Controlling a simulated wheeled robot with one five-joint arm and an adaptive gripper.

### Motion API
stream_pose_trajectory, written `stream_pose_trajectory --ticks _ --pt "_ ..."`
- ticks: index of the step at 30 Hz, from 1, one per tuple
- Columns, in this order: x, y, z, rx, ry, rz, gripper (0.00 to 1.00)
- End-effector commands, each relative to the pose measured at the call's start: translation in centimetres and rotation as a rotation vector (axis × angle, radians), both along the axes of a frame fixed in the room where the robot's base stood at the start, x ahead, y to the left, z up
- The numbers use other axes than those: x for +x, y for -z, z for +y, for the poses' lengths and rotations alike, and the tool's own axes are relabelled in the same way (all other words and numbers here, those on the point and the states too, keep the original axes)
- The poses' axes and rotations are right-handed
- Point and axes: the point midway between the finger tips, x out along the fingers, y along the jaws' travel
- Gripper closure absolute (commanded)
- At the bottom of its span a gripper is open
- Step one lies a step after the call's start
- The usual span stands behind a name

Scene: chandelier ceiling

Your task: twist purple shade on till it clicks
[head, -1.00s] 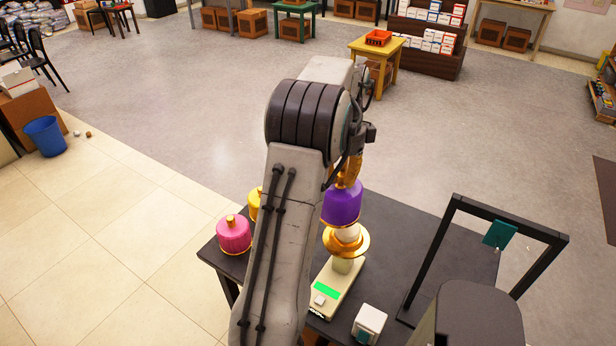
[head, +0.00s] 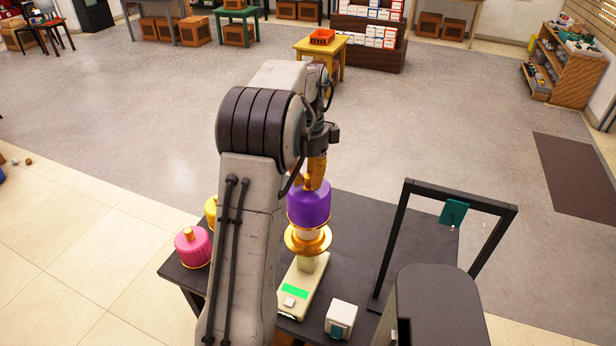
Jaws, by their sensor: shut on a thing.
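The purple shade (head: 309,207) is upright in the head view, with my gripper (head: 311,180) shut on its top from above. Below the shade is a gold dish-shaped holder (head: 308,240) with a pale part in its middle. The shade sits directly over this pale part; whether it is seated cannot be told. The holder stands on a cream base (head: 303,284) with a green lit panel (head: 295,291) on the dark table. My arm hides part of the table's left side, and the fingertips are partly hidden.
A pink shade (head: 193,247) and a partly hidden yellow shade (head: 211,210) stand at the table's left. A small white box (head: 341,318) is at the front. A black frame (head: 460,196) with a teal tag (head: 454,213) rises at the right. The dark table (head: 365,235) has bare room behind the holder.

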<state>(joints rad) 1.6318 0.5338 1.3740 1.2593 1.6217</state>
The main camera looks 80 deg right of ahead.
Motion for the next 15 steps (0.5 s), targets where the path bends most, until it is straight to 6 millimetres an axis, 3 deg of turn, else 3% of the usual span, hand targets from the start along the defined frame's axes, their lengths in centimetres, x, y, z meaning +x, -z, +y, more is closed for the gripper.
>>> stream_pose_trajectory --ticks 15 --pt "0.0 3.0 0.0 -0.001 0.000 0.000 1.00"
